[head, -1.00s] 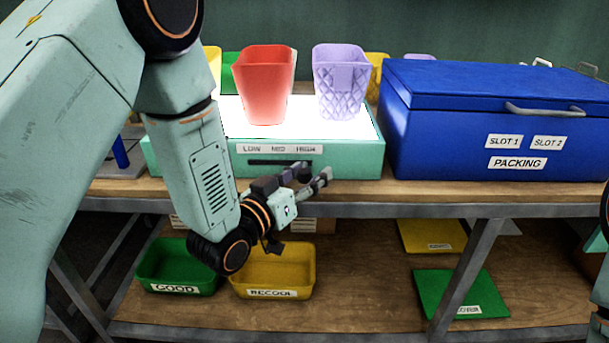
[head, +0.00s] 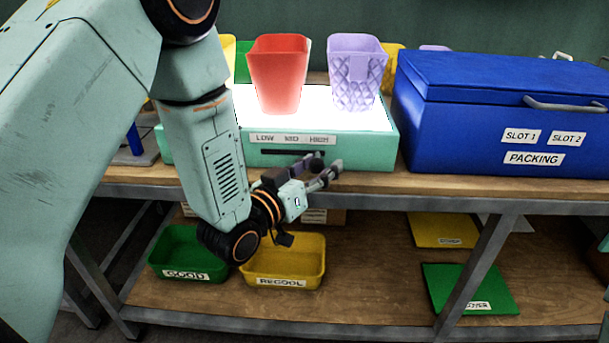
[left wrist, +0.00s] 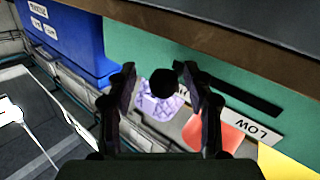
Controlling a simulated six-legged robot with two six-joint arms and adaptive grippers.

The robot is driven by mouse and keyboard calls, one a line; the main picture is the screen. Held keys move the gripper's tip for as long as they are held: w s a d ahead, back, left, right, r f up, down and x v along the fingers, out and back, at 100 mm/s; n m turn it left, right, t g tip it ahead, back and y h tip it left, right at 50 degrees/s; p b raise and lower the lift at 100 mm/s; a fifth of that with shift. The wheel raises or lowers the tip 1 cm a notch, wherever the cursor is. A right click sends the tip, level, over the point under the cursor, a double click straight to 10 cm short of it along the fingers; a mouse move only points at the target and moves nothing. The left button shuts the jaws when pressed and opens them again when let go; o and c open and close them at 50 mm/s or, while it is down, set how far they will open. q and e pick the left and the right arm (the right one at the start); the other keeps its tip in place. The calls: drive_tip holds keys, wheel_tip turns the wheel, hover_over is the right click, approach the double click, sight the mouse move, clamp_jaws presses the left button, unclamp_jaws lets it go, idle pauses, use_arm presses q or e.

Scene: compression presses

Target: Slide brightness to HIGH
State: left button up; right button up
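The teal light box (head: 385,150) has a glowing white top and a LOW / MID / HIGH label (head: 292,139) above a dark slot (head: 275,152) on its front. My left gripper (head: 325,172) is in front of the slot's right part, below HIGH. In the left wrist view, which is upside down, a round black knob (left wrist: 165,82) lies between the two spread fingers of my left gripper (left wrist: 163,105). It shows at the slot's end away from LOW (left wrist: 252,127). The fingers are open; whether one touches the knob I cannot tell. My right gripper is out of view.
A red cup (head: 278,75) and a lilac patterned cup (head: 356,75) stand on the lit top. A closed blue PACKING box (head: 450,130) is right of it. Below are a green GOOD bin (head: 188,255) and a yellow RECOOL bin (head: 290,262).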

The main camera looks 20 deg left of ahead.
use_arm(q)
drive_tip(key=v, duration=1.1)
drive_tip(key=shift+s, duration=0.15)
drive_tip(key=shift+a, duration=0.1)
drive_tip(key=s+f+n+g+y, duration=0.1)
drive_tip(key=s+f+g, duration=0.2)
drive_tip(key=f, duration=0.3)
drive_tip(key=s+a+f+g+y+p, duration=0.1)
drive_tip(key=s+f+g, duration=0.15)
drive_tip(key=f, duration=0.35)
drive_tip(key=s+f+n+g+y, duration=0.1)
drive_tip(key=s+f+g, duration=0.1)
drive_tip(key=f+g, duration=0.3)
drive_tip(key=s+f+g+y+p, duration=0.1)
drive_tip(key=s+f+g, duration=0.2)
drive_tip(key=s, duration=0.6)
drive_tip(key=s+a+f+g+y+p, duration=0.1)
drive_tip(key=s+f+g, duration=0.2)
drive_tip(key=s+f, duration=0.4)
drive_tip(key=s, duration=0.3)
drive_tip(key=shift+s+a+g+y+p, duration=0.25)
drive_tip(key=shift+a+g+y+p, duration=0.05)
drive_tip(key=shift+a+g, duration=0.05)
